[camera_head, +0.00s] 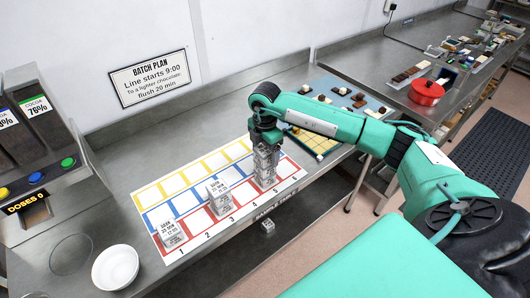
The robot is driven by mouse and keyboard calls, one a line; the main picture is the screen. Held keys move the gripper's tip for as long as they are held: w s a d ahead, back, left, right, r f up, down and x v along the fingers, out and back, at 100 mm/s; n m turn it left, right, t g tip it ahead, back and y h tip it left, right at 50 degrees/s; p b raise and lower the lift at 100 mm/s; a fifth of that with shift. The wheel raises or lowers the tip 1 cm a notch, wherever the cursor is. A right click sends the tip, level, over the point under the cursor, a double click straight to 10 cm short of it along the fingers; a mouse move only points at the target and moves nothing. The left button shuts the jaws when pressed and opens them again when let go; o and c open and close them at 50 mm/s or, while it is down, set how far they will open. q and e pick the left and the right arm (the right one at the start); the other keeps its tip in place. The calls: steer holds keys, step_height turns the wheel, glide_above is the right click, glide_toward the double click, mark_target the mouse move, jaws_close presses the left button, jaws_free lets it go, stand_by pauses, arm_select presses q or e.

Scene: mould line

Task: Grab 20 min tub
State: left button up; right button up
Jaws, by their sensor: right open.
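A clear tub (172,236) with a printed label stands at the left end of the numbered mat, by number 1. A second labelled clear tub (219,200) stands between numbers 2 and 3. A stack of clear tubs (265,168) stands near number 4. The label print is too small to read surely, so I cannot tell which is the 20 min tub. My right gripper (266,146) points down at the top of the stack, with its fingers open. I cannot tell whether they touch it. My left gripper is out of view.
The mat (149,200) has yellow, blue and red rows. A dispenser (42,150) and a white bowl (116,267) stand at the left. Chocolates lie on a blue mat (329,86) behind my right arm. A red pot (427,91) stands farther right.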

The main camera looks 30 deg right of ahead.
steer(key=c, duration=1.1)
steer(key=shift+r, duration=0.1)
steer(key=shift+r+b, duration=0.3)
steer(key=shift+r, duration=0.15)
step_height(320, 180, up, 13)
steer(key=b, duration=0.4)
step_height(320, 180, up, 13)
steer(key=p, duration=0.7)
glide_above(265, 149)
